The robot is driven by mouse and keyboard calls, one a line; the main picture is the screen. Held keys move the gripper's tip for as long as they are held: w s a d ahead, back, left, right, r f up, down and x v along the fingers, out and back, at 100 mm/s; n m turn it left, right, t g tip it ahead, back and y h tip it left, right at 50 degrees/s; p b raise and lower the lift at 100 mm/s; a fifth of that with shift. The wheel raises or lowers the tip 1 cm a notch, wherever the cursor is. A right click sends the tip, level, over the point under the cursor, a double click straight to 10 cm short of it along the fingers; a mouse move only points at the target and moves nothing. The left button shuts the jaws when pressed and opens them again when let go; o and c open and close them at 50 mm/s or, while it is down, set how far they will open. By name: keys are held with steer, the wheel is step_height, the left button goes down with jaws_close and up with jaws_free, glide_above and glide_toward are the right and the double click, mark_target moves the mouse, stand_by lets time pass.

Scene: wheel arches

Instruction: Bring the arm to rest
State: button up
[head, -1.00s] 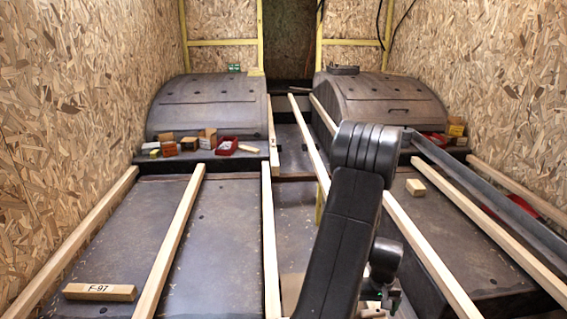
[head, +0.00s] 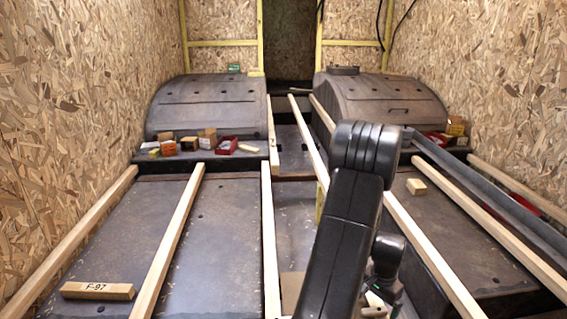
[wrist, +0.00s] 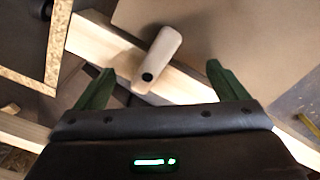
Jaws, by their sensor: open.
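My gripper (wrist: 158,85) shows in the wrist view with its two green fingers spread wide apart and nothing gripped between them. A pale, rounded wooden piece with a dark hole in its end (wrist: 163,52) lies beyond the fingers, on or over a light wooden beam (wrist: 105,45). I cannot tell whether it touches the beam. In the head view my arm stands folded at the lower middle, and my gripper is mostly hidden behind it.
Two dark wheel arches (head: 208,104) (head: 385,100) stand at the back. Wooden battens (head: 172,235) run lengthwise over the dark floor panels. A block marked F-97 (head: 97,291) lies at the lower left. Small boxes (head: 207,138) sit before the left arch. A small block (head: 416,187) lies at right.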

steer(key=m, duration=0.2)
steer(key=m+b, duration=0.1)
steer(key=m, duration=0.1)
steer(key=shift+w+d, duration=0.1)
steer(key=shift+d, duration=0.1)
steer(key=shift+d+m+b, duration=0.15)
steer(key=shift+m+b, duration=0.65)
steer(key=shift+m, duration=0.7)
